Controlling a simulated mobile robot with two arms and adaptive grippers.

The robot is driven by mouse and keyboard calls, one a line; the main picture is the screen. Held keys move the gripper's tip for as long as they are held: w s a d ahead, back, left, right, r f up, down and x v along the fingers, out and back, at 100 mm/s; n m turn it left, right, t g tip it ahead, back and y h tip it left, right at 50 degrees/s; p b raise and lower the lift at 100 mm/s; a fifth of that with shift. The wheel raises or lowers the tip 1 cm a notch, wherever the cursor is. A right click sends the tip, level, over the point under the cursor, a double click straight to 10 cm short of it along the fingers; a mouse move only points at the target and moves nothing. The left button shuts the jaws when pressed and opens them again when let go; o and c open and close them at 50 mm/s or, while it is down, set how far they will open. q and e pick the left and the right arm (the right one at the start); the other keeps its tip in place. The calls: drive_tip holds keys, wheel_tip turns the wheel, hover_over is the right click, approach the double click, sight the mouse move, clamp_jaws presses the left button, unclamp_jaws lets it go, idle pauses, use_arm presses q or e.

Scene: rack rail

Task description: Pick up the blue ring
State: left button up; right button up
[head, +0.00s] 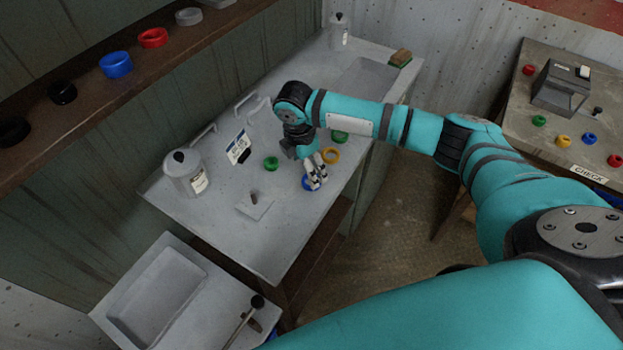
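A small blue ring (306,184) lies on the grey bench top near its front edge, partly hidden by my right gripper. My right gripper (317,181) points down at this ring, with its pale fingertips over or around it; I cannot tell whether they touch it or how far apart they are. A larger blue ring (116,65) stands on the brown shelf at upper left. Another small blue ring (589,138) lies on the table at the right. My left gripper is not in view.
A grey canister (185,173) and a small plate with a peg (254,205) stand on the bench (290,232). A "CHECK" label (588,173) marks the right table.

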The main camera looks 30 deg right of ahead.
drive_tip(key=f+p, duration=0.1)
drive_tip(key=f, duration=0.1)
drive_tip(key=d+f, duration=0.1)
drive_tip(key=f, duration=0.1)
drive_tip(key=shift+s+p, duration=0.15)
drive_tip(key=shift+p, duration=0.25)
drive_tip(key=shift+f, duration=0.65)
drive_tip(key=c, duration=1.3)
